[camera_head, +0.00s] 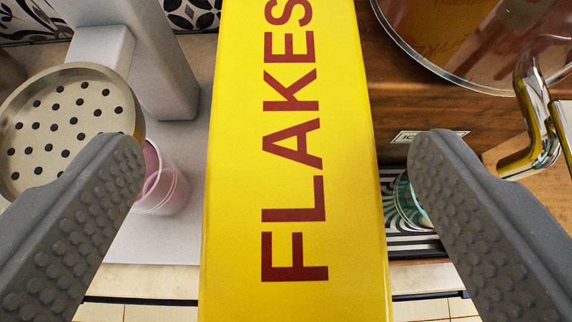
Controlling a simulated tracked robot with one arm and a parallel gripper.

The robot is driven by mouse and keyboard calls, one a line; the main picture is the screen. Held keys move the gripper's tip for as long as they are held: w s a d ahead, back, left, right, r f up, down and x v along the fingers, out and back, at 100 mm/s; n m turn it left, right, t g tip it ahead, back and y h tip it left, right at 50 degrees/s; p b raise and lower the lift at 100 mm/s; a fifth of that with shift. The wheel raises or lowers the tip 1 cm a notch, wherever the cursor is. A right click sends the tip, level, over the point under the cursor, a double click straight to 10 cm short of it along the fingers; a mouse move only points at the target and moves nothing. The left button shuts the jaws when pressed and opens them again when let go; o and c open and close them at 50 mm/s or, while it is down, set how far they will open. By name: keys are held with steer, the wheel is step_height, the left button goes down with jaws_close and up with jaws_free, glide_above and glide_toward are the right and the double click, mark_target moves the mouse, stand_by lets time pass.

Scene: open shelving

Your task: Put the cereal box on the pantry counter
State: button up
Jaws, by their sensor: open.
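The cereal box (290,200) is yellow with the dark red word FLAKES along its side. It runs from the top edge to the bottom edge of the view, very near the camera. My gripper (280,165) is open, with one grey studded finger on each side of the box. A gap shows between each finger and the box, so neither finger appears to touch it in this view. The ends of the box are out of view. I cannot tell which surface is the pantry counter.
At left are a round perforated metal disc (65,125), a grey stand (150,65) and a pink cup (165,185).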

mark_target(293, 151)
steer(key=shift+d+p+x, duration=0.15)
steer(key=shift+p+x, duration=0.05)
steer(key=shift+x, duration=1.1)
steer(key=shift+d+p+x, duration=0.1)
steer(key=shift+p+x, duration=0.05)
steer(key=shift+x, duration=1.15)
steer(key=shift+s+f, duration=0.1)
steer(key=shift+f, duration=0.05)
jaws_close()
